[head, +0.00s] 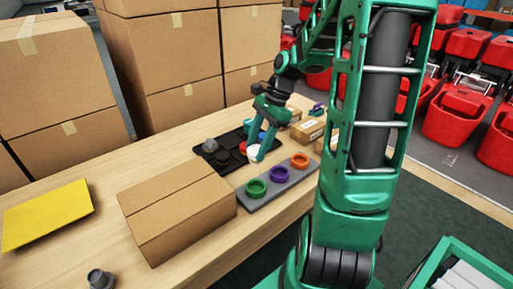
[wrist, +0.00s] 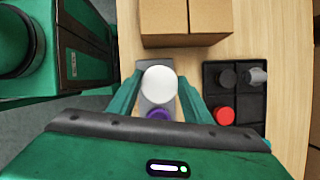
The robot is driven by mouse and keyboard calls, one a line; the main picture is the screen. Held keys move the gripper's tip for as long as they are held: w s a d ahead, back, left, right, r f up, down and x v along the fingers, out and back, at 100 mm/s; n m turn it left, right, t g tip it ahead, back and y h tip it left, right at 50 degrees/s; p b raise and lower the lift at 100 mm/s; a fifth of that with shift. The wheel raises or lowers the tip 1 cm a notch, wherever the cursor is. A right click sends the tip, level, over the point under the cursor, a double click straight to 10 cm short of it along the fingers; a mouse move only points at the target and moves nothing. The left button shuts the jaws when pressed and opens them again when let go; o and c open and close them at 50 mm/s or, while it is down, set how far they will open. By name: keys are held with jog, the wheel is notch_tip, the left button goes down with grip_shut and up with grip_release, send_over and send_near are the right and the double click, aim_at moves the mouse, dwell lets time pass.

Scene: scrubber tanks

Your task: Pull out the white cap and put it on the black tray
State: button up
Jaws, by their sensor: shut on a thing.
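My gripper (head: 258,152) is shut on the white cap (head: 253,153), which sits between the fingertips in the wrist view (wrist: 158,85). In that view the cap appears over the grey board (wrist: 145,64), just beyond the purple cap (wrist: 159,114). Its underside is hidden, and its height is hard to tell. The black tray (head: 229,141) lies beside the board. The tray also shows to the right in the wrist view (wrist: 248,98), holding dark and grey pieces and a red cap (wrist: 224,116).
The grey board also bears a green ring (head: 256,188), a purple ring (head: 280,173) and an orange ring (head: 299,160). A large cardboard box (head: 178,205) stands near the board and tray. Small boxes (head: 308,130) lie behind. A yellow panel (head: 47,214) lies at the left.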

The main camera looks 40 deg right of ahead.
aim_at(252, 151)
jog(key=shift+r, duration=1.55)
jog(key=shift+s, duration=0.1)
